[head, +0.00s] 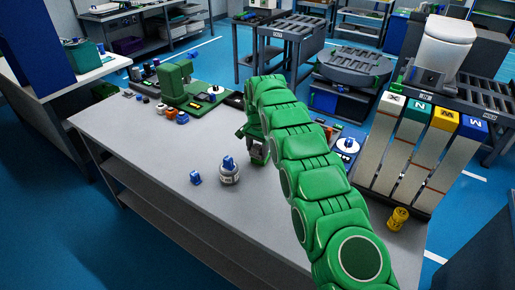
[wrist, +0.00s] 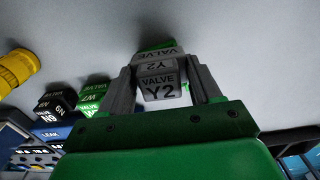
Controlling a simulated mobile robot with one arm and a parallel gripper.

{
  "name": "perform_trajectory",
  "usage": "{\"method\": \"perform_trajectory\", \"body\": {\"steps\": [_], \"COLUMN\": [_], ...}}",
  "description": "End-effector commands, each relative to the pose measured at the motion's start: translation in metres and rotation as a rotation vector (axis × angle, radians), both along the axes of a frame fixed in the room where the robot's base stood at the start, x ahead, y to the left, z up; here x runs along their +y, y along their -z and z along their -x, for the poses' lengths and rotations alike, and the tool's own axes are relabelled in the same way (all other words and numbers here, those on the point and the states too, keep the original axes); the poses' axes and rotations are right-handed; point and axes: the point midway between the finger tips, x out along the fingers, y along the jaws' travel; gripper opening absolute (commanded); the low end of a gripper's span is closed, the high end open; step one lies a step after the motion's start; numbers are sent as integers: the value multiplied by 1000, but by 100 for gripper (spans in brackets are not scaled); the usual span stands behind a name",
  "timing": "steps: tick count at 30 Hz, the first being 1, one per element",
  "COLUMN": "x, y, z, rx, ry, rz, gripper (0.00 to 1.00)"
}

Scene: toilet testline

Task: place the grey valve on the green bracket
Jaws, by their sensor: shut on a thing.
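My gripper (wrist: 160,85) is shut on the grey valve (wrist: 160,90), a block marked VALVE Y2, held between its two fingers in the wrist view. A bit of green (wrist: 158,44) shows just beyond the valve; I cannot tell what it belongs to. In the head view my gripper (head: 258,152) is over the middle of the grey table, partly hidden by my green arm, and the valve is not clear there. A green fixture (head: 176,84) stands at the table's back left. I cannot tell whether it is the green bracket.
A white-grey round part (head: 229,173) and a small blue part (head: 195,177) sit on the grey table (head: 150,165). Tall bins with coloured tops (head: 415,108) and a yellow part (head: 398,217) are at the right. Black and green blocks (wrist: 92,95) show left in the wrist view.

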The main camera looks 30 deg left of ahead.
Motion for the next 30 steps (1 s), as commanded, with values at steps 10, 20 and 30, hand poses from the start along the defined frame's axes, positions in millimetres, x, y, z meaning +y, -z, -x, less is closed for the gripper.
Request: {"method": "perform_trajectory", "body": {"steps": [10, 20, 30], "x": [0, 0, 0], "y": [4, 10, 10], "z": [0, 0, 0], "rx": [0, 0, 0], "ry": [0, 0, 0], "rz": [0, 0, 0], "gripper": [28, 68, 89]}}
